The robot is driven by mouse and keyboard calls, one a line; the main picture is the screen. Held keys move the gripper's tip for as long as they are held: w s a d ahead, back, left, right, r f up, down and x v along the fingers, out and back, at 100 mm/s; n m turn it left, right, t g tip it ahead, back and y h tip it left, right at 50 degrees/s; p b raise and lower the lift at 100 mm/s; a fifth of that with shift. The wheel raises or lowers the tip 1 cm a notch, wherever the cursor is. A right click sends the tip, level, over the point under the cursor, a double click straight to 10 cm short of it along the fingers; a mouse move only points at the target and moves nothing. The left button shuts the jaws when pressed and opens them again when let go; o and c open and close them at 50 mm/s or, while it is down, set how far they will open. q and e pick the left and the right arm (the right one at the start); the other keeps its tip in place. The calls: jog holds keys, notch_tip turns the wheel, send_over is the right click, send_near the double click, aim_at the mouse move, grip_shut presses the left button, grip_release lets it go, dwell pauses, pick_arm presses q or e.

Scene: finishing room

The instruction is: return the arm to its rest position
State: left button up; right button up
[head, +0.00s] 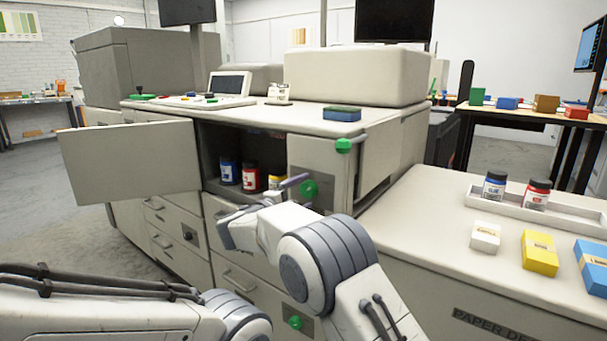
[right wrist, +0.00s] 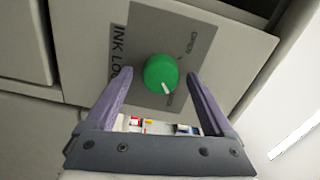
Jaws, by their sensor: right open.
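My right arm reaches in from the lower right in the head view. Its gripper (head: 295,182) is at the front of the large beige machine, by a green knob (head: 308,190). In the right wrist view the purple fingers (right wrist: 160,80) are apart, one on each side of the round green knob (right wrist: 160,73); I cannot tell whether they touch it. The knob sits on a grey plate (right wrist: 150,25) reading "INK LO…" and "OPEN". Its white mark points to the lower right. My left arm (head: 110,308) lies along the bottom left; its gripper is out of view.
A machine door (head: 130,160) stands open at the left. Blue (head: 228,172), red (head: 250,178) and yellow-labelled bottles stand inside the compartment. The right counter (head: 420,225) holds a tray (head: 555,212) with two bottles, and several boxes. Open floor (head: 60,220) lies left.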

jog(key=n+p, duration=0.8)
jog(key=n, duration=0.1)
jog(key=n+p, duration=0.4)
jog(key=n, duration=0.1)
jog(key=shift+r+p, duration=0.3)
jog(key=shift+p, duration=0.05)
jog(key=shift+f+n+p, duration=0.1)
jog(key=shift+n+p, duration=0.6)
jog(key=shift+n, duration=0.3)
jog(key=shift+v, duration=1)
jog(key=shift+s+a+f, duration=0.2)
jog(key=shift+s+a, duration=0.1)
jog(key=shift+s, duration=0.1)
jog(key=shift+r, duration=0.15)
